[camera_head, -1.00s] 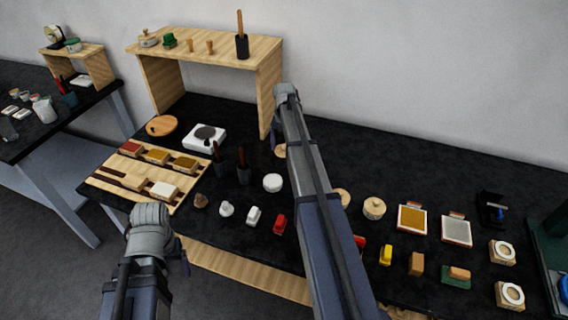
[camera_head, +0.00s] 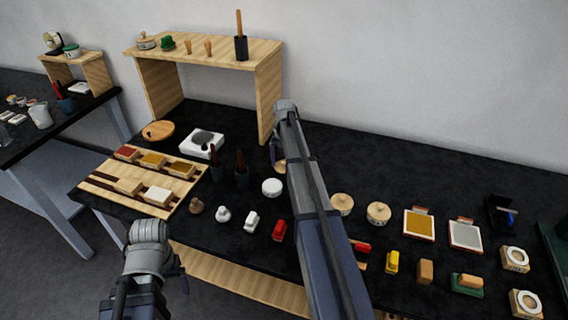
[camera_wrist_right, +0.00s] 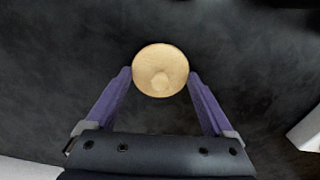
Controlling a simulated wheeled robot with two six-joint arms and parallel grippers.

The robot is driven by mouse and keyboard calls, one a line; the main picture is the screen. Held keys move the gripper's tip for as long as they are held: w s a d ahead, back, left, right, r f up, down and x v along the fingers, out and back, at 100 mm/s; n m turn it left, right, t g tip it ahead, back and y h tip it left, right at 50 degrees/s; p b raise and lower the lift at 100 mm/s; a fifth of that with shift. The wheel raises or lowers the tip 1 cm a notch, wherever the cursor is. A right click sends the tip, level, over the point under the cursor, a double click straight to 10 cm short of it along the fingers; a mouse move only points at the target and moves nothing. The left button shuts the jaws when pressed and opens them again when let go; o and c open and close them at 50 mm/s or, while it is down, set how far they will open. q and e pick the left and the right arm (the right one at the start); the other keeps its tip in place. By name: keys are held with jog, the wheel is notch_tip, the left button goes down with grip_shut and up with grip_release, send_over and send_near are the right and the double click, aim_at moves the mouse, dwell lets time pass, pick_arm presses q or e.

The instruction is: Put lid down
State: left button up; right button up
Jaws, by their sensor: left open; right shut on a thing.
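The lid is a round pale wooden disc with a small knob. It shows in the right wrist view (camera_wrist_right: 160,71) between the purple fingertips, and in the head view (camera_head: 279,167) it is partly hidden behind my right arm. My right gripper (camera_wrist_right: 160,76) is shut on the lid, with a finger at each side. It is over the black table, behind a white round box, in the head view (camera_head: 275,154). I cannot tell whether the lid touches the table. My left gripper (camera_head: 181,279) is open and empty at the table's front edge, its fingers mostly hidden.
Two round wooden lidded pots (camera_head: 378,213) (camera_head: 342,204) stand right of my right arm. A white round box (camera_head: 272,187) and dark tool holders (camera_head: 241,174) stand nearby. A wooden shelf (camera_head: 207,52) rises behind left. The black table (camera_head: 400,168) is clear at the back right.

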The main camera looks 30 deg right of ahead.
jog(key=shift+f, duration=0.2)
jog(key=o, duration=1)
jog(key=shift+o, duration=0.2)
jog(key=shift+r, duration=0.15)
notch_tip(320, 180, up, 12)
jog(key=p, duration=1.2)
notch_tip(320, 180, down, 12)
jog(key=b, duration=1.2)
jog(key=shift+r, duration=0.1)
